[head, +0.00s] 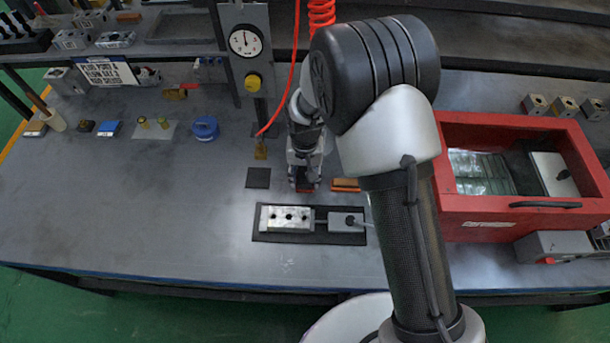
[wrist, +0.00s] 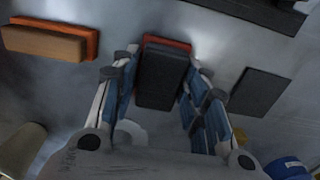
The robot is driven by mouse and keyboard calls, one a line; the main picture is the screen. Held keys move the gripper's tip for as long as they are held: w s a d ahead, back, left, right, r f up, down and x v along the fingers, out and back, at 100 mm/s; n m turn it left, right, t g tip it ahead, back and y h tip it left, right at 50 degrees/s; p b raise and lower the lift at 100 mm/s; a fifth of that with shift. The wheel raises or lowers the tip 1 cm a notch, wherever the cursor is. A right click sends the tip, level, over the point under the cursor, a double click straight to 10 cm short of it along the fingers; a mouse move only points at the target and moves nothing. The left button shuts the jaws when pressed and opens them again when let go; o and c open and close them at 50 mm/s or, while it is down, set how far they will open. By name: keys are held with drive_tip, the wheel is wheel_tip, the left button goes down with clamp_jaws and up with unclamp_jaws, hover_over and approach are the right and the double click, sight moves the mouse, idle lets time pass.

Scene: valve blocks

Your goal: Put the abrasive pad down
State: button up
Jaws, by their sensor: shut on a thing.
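My gripper (head: 305,178) is over the middle of the grey bench. In the wrist view my gripper (wrist: 160,88) has its two blue-padded fingers on either side of a dark grey block with a red layer, the abrasive pad (wrist: 162,75). In the head view only a small dark and red part of the pad (head: 305,188) shows below the fingers. Whether the pad touches the bench I cannot tell. A flat dark square (head: 258,178) lies empty to its left; it also shows at right in the wrist view (wrist: 258,92).
An orange-brown block (head: 345,185) lies just right of the gripper. A metal valve block (head: 285,217) sits in a black tray (head: 262,238) in front. A red box (head: 480,125) stands at right. A blue round part (head: 206,127) is at left. The left bench front is clear.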

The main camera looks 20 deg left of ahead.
drive_tip(key=shift+f, duration=0.15)
drive_tip(key=o, duration=1.1)
